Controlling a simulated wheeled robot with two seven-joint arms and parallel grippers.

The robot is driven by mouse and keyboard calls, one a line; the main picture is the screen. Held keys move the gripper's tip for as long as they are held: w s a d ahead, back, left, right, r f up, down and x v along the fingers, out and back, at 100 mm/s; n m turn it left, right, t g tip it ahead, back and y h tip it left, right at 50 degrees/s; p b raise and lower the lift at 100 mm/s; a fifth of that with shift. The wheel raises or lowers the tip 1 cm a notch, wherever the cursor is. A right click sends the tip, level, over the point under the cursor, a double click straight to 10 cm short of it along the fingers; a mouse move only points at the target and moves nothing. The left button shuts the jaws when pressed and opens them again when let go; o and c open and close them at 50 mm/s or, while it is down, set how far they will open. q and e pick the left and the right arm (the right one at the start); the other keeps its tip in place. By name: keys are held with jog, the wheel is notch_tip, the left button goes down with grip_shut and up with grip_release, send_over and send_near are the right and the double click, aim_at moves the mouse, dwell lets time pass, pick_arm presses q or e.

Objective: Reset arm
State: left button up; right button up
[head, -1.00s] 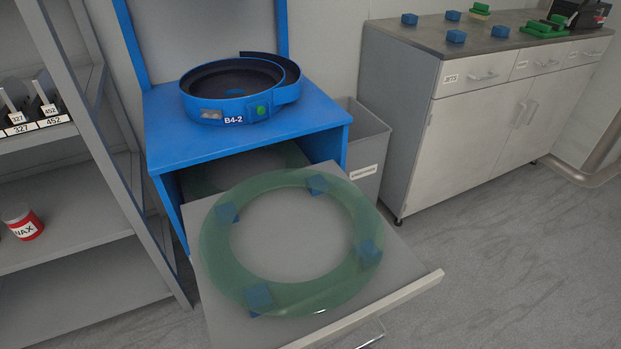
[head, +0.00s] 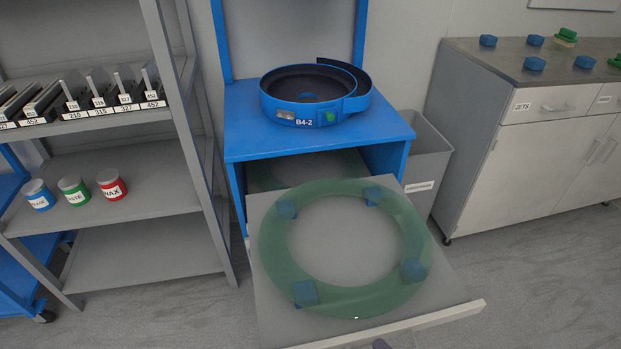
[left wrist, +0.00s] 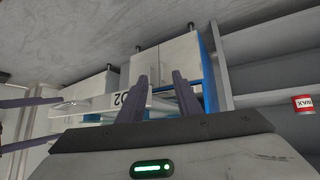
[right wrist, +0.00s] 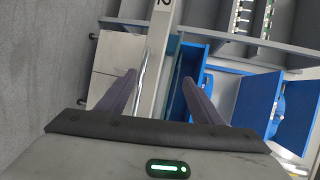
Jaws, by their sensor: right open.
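My right gripper (right wrist: 160,84) is open in the right wrist view. The drawer's metal handle (right wrist: 140,80) and pale front edge (right wrist: 162,40) show beyond its fingers; I cannot tell whether they touch. My left gripper (left wrist: 160,77) shows a gap between its fingers with nothing held. The right gripper's dark fingers (left wrist: 28,124) also show at the left edge of the left wrist view. In the head view only a dark tip shows at the bottom edge, by the pulled-out drawer (head: 462,311). The drawer carries a translucent green ring (head: 272,245) over several blue blocks (head: 304,292).
A blue machine (head: 245,130) with a round bowl feeder (head: 315,95) stands behind the drawer. A grey bin (head: 430,160) is right of it. A shelf unit (head: 130,175) with red, green and blue tins stands left, a counter cabinet (head: 520,160) right. Floor is clear at the right.

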jog(key=a+n, duration=0.1)
jog(key=a, duration=0.1)
jog(key=w+a+r+n+g, duration=0.1)
jog(key=a+n, duration=0.1)
jog(key=a+r+n+g, duration=0.1)
jog(key=a+n, duration=0.1)
jog(key=shift+w+a+r, duration=0.1)
jog(key=shift+w+r, duration=0.05)
jog(key=shift+r, duration=0.05)
jog(key=c, duration=0.6)
jog(key=shift+a+n+g+h, duration=0.1)
jog(key=shift+n+g+h, duration=0.35)
jog(key=shift+n, duration=0.25)
jog(key=shift+c, duration=0.2)
jog(key=shift+d+r+n+g+h, duration=0.1)
jog(key=shift+d+n+g+h, duration=0.2)
jog(key=shift+n+h, duration=0.4)
jog(key=s+d+r+n+g+h, duration=0.2)
jog(key=s+d+n+g+h, duration=0.45)
jog(key=d, duration=0.75)
jog(key=w+a+f+m+t+y+p, duration=0.1)
jog(key=w+a+f+t+y, duration=0.1)
jog(key=a+f+t, duration=0.4)
notch_tip(320, 180, down, 3)
jog(key=shift+w+a, duration=0.35)
jog(key=shift+a, duration=0.2)
